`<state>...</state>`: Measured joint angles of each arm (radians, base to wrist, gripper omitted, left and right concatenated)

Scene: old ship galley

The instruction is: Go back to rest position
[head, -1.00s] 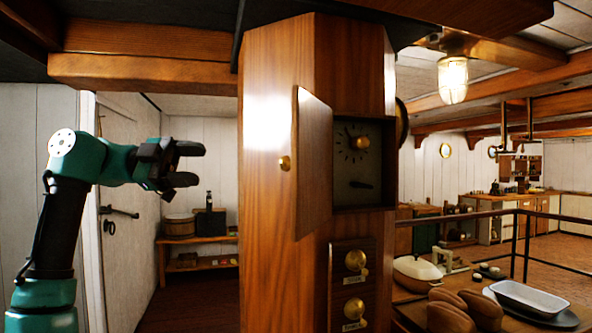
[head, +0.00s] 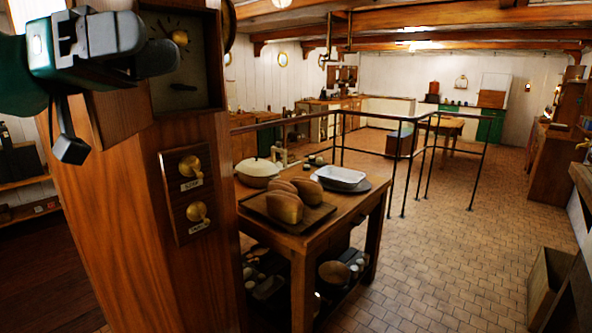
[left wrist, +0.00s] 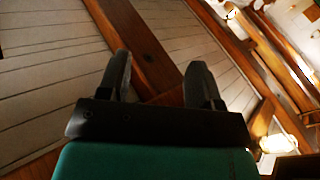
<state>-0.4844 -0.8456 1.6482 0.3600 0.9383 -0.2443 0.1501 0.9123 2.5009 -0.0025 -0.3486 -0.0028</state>
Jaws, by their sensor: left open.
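My left gripper (head: 152,52) is at the top left of the head view, in front of the wooden pillar (head: 150,240) and close to its dial compartment (head: 187,90). In the left wrist view my left gripper (left wrist: 160,80) has its two dark fingers apart with nothing between them. Behind them are pale ceiling boards and wooden beams. The open compartment door (head: 118,125) is partly hidden by the gripper. My right gripper is in neither view.
Two brass knobs (head: 190,165) are on the pillar. Right of it a wooden table (head: 300,238) holds loaves (head: 285,203), a lidded pot (head: 258,172) and a white tray (head: 341,176). A metal railing (head: 430,126) stands behind. The tiled floor (head: 455,250) at right is open.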

